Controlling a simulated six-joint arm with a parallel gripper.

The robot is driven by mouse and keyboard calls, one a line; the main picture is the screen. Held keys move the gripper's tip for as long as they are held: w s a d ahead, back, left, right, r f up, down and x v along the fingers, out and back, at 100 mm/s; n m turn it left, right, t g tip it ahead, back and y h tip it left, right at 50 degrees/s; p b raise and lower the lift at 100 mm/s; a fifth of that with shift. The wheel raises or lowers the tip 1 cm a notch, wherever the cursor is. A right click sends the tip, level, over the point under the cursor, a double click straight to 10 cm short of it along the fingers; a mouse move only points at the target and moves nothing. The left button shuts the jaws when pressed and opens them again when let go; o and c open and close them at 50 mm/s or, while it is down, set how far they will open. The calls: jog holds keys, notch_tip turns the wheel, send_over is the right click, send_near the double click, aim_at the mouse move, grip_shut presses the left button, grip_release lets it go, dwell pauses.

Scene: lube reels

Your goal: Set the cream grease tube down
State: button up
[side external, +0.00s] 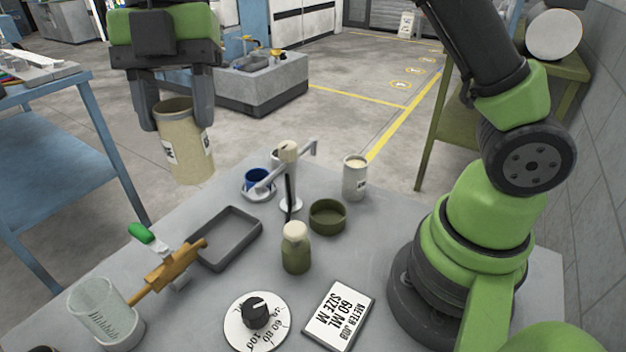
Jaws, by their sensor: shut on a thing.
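The cream grease tube (184,150) is a tan, open-topped cylinder with white-and-black labels, at the upper left of the side external view. My gripper (177,122) is shut on its upper part, with one finger on each side. The tube hangs nearly upright, in the air. Its lower end shows clear of the grey table (240,300), near the far left edge in the picture. The inside of the tube is mostly hidden.
A grey tray (227,238), an orange clamp tool (165,270), a clear beaker (105,312), a dial (257,318), a sign card (339,316), an olive bottle (296,250), an olive dish (327,216), a white canister (355,178) and a blue cup (257,180) occupy the table.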

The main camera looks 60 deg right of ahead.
jog(key=w+d+f+m+t, duration=0.15)
jog(key=d+f, duration=0.25)
jog(key=d, duration=0.5)
jog(key=w+d+f+m+y, duration=0.1)
jog(key=w+d+f+m, duration=0.15)
jog(key=d, duration=0.65)
jog(key=w+d+f+m+t, duration=0.1)
jog(key=w+d+f+m, duration=0.2)
jog(key=d, duration=0.6)
jog(key=s+d+f+m+t, duration=0.1)
jog(key=s+d+f+m, duration=0.1)
jog(key=s+d+f, duration=0.3)
jog(key=s+d+f+m, duration=0.1)
jog(key=s+d+f, duration=0.1)
jog(key=s+d, duration=0.35)
jog(key=s+d+f+m+t, duration=0.15)
jog(key=d+f, duration=0.25)
jog(key=d, duration=0.4)
jog(key=shift+m+g+h, duration=0.3)
jog(key=shift+m, duration=0.05)
jog(key=w+a, duration=0.2)
jog(key=a, duration=0.3)
jog(key=w+a, duration=0.2)
jog(key=a, duration=0.3)
jog(key=w+a, duration=0.1)
jog(key=a, duration=0.5)
jog(key=shift+w+r, duration=0.1)
jog(key=shift+w, duration=0.3)
jog(key=shift+a+f, duration=0.15)
jog(key=shift+f, duration=0.2)
